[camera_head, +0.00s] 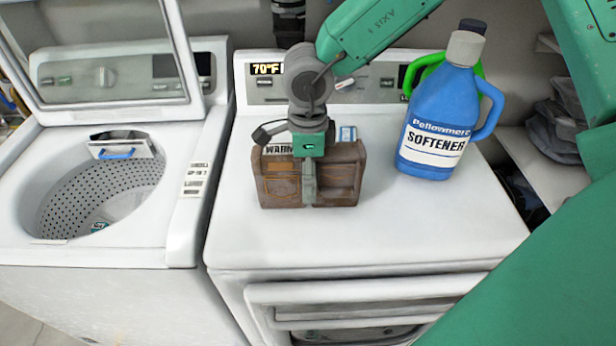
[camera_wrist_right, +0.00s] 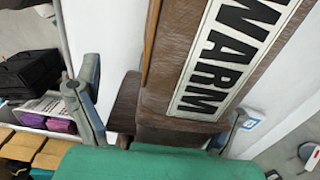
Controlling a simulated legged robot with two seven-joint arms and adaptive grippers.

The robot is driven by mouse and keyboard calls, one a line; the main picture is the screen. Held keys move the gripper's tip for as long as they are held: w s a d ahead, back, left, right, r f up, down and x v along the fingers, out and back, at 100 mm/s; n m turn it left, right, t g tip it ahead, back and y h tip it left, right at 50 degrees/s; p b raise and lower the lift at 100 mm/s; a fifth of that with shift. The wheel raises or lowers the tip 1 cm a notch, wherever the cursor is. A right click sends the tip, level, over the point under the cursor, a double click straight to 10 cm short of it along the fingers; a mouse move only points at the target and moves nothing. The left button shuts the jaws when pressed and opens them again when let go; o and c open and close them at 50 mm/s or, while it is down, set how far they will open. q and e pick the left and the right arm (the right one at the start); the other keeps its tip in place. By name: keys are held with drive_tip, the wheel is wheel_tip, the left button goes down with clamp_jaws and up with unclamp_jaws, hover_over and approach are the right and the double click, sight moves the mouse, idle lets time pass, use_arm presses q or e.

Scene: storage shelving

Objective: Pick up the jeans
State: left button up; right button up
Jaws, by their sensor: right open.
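No jeans can be made out for certain. Folded dark grey cloth (camera_head: 556,128) lies on a shelf at the right edge of the head view, but I cannot tell whether it is jeans. My right gripper (camera_head: 306,165) is open at a brown box (camera_head: 338,188) on the white dryer top, with one finger in front of the box's near face. In the right wrist view, the brown box with its "WARM" label (camera_wrist_right: 228,55) lies before my gripper (camera_wrist_right: 160,115), whose fingers stand apart on either side. Contact with the box is unclear. My left gripper is not in view.
A blue softener jug (camera_head: 440,110) stands on the dryer (camera_head: 400,225), right of the box, with a green handle behind it. An open-lidded washer (camera_head: 185,225) is at the left. A black bag (camera_wrist_right: 30,75) shows in the wrist view. The dryer's front top is clear.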

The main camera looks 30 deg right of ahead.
drive_tip(key=shift+w+a+f, duration=0.1)
drive_tip(key=shift+a, duration=0.05)
drive_tip(key=shift+s+d+f, duration=0.1)
drive_tip(key=shift+s+d, duration=0.1)
drive_tip(key=shift+d, duration=0.5)
clamp_jaws()
drive_tip(key=shift+a, duration=0.15)
